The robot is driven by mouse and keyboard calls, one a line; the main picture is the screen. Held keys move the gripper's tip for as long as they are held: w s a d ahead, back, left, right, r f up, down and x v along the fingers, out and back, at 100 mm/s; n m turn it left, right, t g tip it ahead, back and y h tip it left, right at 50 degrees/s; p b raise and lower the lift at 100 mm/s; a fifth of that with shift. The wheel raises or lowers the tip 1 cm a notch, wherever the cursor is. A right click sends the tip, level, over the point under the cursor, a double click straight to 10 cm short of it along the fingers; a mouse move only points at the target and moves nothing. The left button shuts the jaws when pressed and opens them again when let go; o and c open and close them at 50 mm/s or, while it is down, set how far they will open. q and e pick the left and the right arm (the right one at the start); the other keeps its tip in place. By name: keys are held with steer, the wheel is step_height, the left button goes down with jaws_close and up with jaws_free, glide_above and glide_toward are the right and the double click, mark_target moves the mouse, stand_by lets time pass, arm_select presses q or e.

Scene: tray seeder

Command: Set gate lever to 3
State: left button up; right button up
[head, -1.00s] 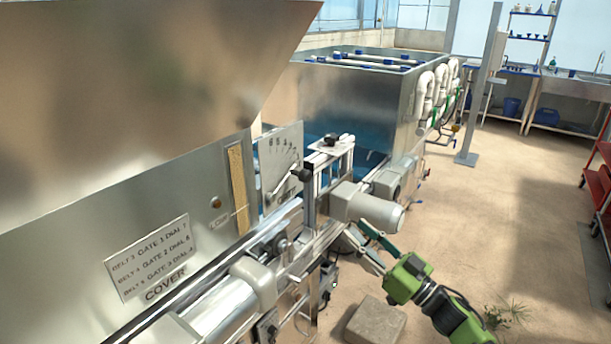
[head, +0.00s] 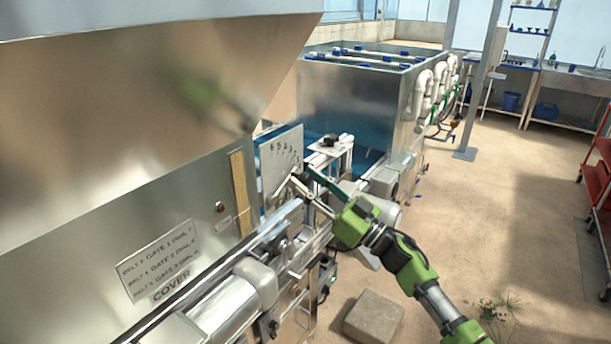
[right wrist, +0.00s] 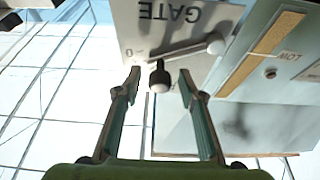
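The gate plate (head: 280,150) is a pale upright panel with a curved row of numbers; it shows upside down with the word GATE in the right wrist view (right wrist: 175,22). My right gripper (head: 303,180) is at the lever's knob end. In the right wrist view the fingers (right wrist: 159,75) are open, one on each side of the knob, with visible gaps. My left gripper is not in view.
A metal frame (head: 335,148) and a motor housing (head: 385,180) stand close to my right gripper. The conveyor rail (head: 215,265) runs below the plate. A large hopper (head: 130,90) overhangs at left. A stone block (head: 373,318) lies on the floor; open floor is at right.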

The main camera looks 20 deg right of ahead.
steer(key=shift+w+a+r, duration=0.2)
steer(key=shift+w+a, duration=0.05)
steer(key=shift+w, duration=0.05)
steer(key=shift+c, duration=0.4)
jaws_close()
steer(key=shift+s+a+r+n+g+y, duration=0.1)
steer(key=shift+r+n+g+y, duration=0.2)
steer(key=shift+n, duration=0.45)
steer(key=shift+s+a+r+n+g+y, duration=0.1)
steer(key=shift+r+n+g+y, duration=0.15)
steer(key=shift+n, duration=0.5)
steer(key=n, duration=0.1)
steer(key=a+r+n+g+y, duration=0.1)
steer(key=n, duration=0.1)
steer(key=shift+s+r+n+g, duration=0.15)
steer(key=shift+s+n+g, duration=0.1)
steer(key=shift+s+n, duration=0.1)
steer(key=shift+o, duration=0.4)
jaws_free()
